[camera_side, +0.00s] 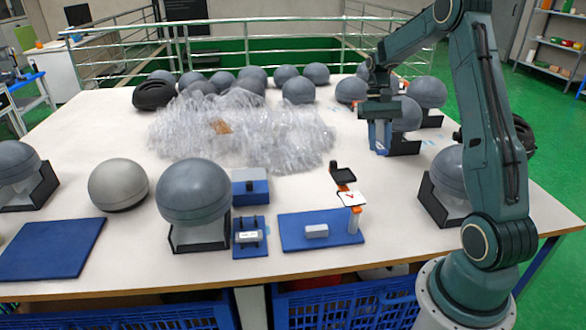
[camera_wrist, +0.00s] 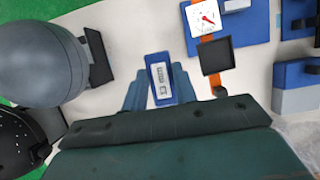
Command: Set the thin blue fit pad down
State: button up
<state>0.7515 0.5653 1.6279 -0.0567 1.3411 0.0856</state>
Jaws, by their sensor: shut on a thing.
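A small blue pad with a white label (camera_wrist: 161,80) sits between the fingers of my gripper (camera_wrist: 158,98) in the wrist view. I take it for the thin blue fit pad. In the side view my gripper (camera_side: 380,140) points down over the table at the right, beside a grey dome on a black stand (camera_side: 405,115). The gripper is shut on the pad. In the side view the pad is hard to tell apart from the fingers, and I cannot tell its height above the table.
Left of my gripper lies a crumpled clear plastic heap (camera_side: 245,130). Nearer the front are a blue mat with a grey block (camera_side: 290,238), an orange-strapped gauge (camera_side: 352,199), a black tray (camera_side: 343,173) and a blue box (camera_side: 250,198). Bare white table (camera_side: 395,185) lies in front of my gripper.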

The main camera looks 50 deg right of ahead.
aim_at(378, 145)
jog(key=shift+r, duration=0.25)
dwell(0.4)
notch_tip(378, 145, up, 5)
jog(key=shift+r, duration=0.15)
jog(key=shift+w+a+f, duration=0.1)
jog(key=shift+a+f, duration=0.05)
jog(key=shift+f, duration=0.05)
jog(key=w+a+m+t, duration=0.25)
jog(key=a+m, duration=0.65)
jog(key=a, duration=0.5)
jog(key=w+a+m+t, duration=0.2)
jog(key=a+m+t, duration=0.2)
jog(key=a+m, duration=0.7)
notch_tip(378, 145, down, 18)
jog(key=a+n, duration=0.2)
jog(key=shift+w+a, duration=0.2)
jog(key=shift+w, duration=0.15)
jog(key=w, duration=1.1)
jog(key=w+a, duration=0.1)
jog(key=w, duration=0.5)
jog(key=shift+a+r, duration=0.1)
